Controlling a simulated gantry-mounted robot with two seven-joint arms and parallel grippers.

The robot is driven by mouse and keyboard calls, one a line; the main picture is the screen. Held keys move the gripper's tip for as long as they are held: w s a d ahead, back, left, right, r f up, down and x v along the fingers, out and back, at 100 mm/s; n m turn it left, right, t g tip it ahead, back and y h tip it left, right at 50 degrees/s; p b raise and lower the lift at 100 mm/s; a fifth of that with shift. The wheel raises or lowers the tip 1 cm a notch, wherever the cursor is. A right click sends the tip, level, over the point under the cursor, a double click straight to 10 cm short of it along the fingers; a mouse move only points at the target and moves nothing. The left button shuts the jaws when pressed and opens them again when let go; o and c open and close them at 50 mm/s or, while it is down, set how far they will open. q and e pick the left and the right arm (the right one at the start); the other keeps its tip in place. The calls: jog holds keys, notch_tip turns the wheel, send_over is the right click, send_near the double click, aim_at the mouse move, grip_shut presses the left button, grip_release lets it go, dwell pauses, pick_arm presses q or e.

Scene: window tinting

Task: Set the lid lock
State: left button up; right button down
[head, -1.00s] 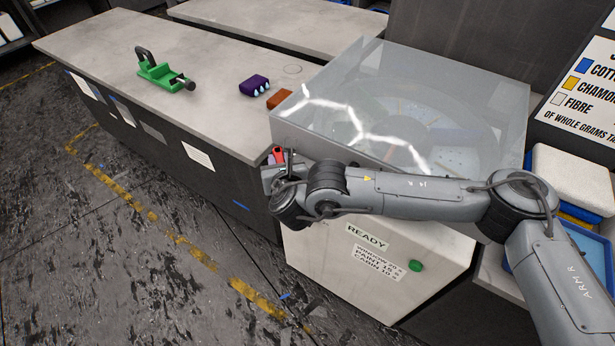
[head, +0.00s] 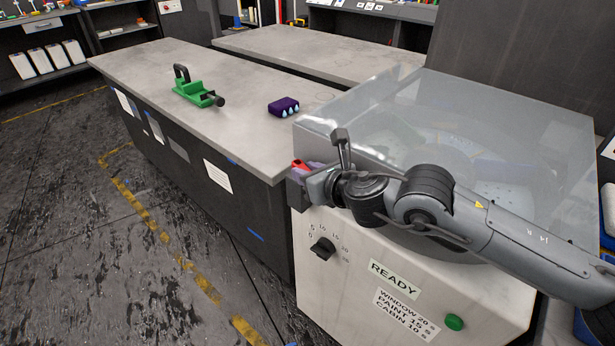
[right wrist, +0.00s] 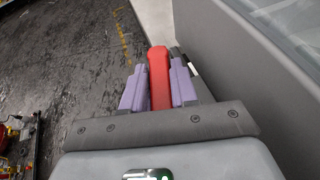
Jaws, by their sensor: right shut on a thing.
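The machine (head: 420,300) is a pale cabinet with a clear lid (head: 480,130) lying closed over a round drum. A red bar (right wrist: 159,78), which looks like the lid lock's handle, is at the machine's left end; its red also shows in the head view (head: 299,164). My right gripper (right wrist: 159,88) has its two purple finger pads closed on either side of the red bar. In the head view the right gripper (head: 308,170) is at the lid's near left corner, partly covering the lock. My left gripper is not in view.
The machine's front has a black dial (head: 322,248), a READY sign (head: 394,278) and a green button (head: 454,322). A long bench (head: 150,75) to the left holds a green clamp-like tool (head: 197,92) and a purple block (head: 283,107). The floor at left is open.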

jog(key=shift+f, duration=0.15)
jog(key=c, duration=1)
grip_release()
jog(key=shift+o, duration=0.2)
jog(key=shift+r, duration=0.2)
